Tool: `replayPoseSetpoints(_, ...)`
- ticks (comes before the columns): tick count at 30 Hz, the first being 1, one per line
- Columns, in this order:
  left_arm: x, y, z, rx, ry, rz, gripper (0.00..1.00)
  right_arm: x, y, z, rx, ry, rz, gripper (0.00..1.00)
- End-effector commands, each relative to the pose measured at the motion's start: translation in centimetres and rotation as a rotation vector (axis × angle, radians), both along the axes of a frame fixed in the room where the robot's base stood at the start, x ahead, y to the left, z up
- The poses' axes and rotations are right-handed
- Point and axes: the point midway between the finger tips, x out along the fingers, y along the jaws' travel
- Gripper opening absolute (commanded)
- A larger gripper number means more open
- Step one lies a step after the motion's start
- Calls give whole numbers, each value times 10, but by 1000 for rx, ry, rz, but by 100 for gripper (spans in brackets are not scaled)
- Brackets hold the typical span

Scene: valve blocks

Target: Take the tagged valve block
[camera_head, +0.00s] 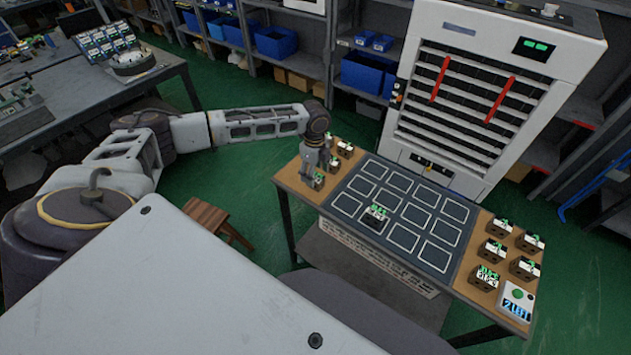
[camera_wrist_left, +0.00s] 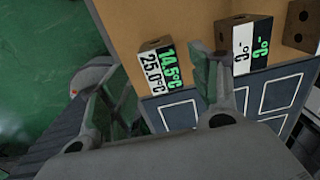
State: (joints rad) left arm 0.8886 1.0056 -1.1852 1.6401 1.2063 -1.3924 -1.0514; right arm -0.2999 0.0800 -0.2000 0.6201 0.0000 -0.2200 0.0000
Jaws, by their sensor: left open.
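My left gripper (camera_head: 317,163) is over the left end of the table, jaws open and empty. In the left wrist view its fingers (camera_wrist_left: 160,92) stand apart, with a valve block (camera_wrist_left: 157,66) reading 14.5°C and 25.0°C just beyond the gap. In the head view a block (camera_head: 318,181) sits right by the gripper. A second block (camera_wrist_left: 243,42), showing dashes, and a plain brown face with holes (camera_wrist_left: 301,25) lie to its right. Another block (camera_head: 376,217) stands on the dark mat. I cannot tell which block is the tagged one. My right gripper is not in view.
The dark mat (camera_head: 421,217) has outlined squares, mostly empty. Several blocks (camera_head: 494,251) stand at the table's right end, beside a white box (camera_head: 516,299) with a green button. A tall white cabinet (camera_head: 492,92) stands behind the table. A wooden stool (camera_head: 207,214) is left of it.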

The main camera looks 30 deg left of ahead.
Motion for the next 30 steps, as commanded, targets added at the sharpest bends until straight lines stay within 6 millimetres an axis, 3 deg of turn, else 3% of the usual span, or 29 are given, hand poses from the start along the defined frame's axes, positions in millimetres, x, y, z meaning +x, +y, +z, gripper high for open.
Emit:
replayPoseSetpoints(15,2,-2,-47,0,1,-1,62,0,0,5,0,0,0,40)
replayPoseSetpoints(30,2,-1,-48,0,0,-1,61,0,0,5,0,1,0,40)
